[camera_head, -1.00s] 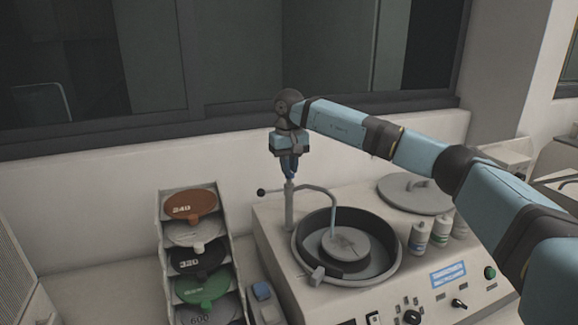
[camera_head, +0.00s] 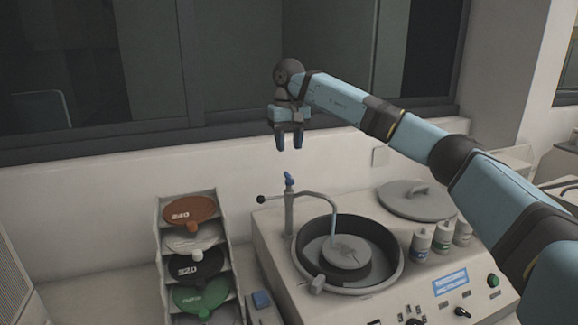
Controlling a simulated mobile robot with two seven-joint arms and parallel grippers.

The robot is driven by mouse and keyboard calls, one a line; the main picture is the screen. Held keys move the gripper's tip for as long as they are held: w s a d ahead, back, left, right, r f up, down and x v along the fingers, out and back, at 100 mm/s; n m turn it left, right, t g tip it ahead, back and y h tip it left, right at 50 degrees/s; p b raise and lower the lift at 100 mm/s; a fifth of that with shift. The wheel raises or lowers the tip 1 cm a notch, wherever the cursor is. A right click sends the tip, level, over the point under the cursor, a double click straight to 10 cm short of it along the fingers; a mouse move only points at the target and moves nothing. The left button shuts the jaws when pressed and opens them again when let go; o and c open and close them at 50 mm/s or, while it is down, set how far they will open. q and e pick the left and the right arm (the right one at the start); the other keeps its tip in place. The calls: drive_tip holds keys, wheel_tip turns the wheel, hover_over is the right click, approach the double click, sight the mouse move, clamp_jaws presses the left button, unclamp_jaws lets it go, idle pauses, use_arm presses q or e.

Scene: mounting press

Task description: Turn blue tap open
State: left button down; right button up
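The blue tap (camera_head: 289,180) is a small blue handle on top of a grey upright pipe (camera_head: 289,212) at the back left of the machine. A curved spout runs from the pipe over the round bowl. My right gripper (camera_head: 290,148) hangs above the tap, pointing down, with its two dark fingers apart and nothing between them. A clear gap lies between the fingertips and the tap. My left gripper is not in view.
The machine (camera_head: 275,245) has a round bowl (camera_head: 396,275), a grey lid (camera_head: 415,200), several small bottles (camera_head: 420,243) and front knobs. A rack (camera_head: 158,240) of coloured discs stands to the left. A wall with a dark window is behind.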

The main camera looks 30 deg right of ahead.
wheel_tip(320, 180, up, 6)
drive_tip(key=shift+f, duration=0.25)
idle(0.5)
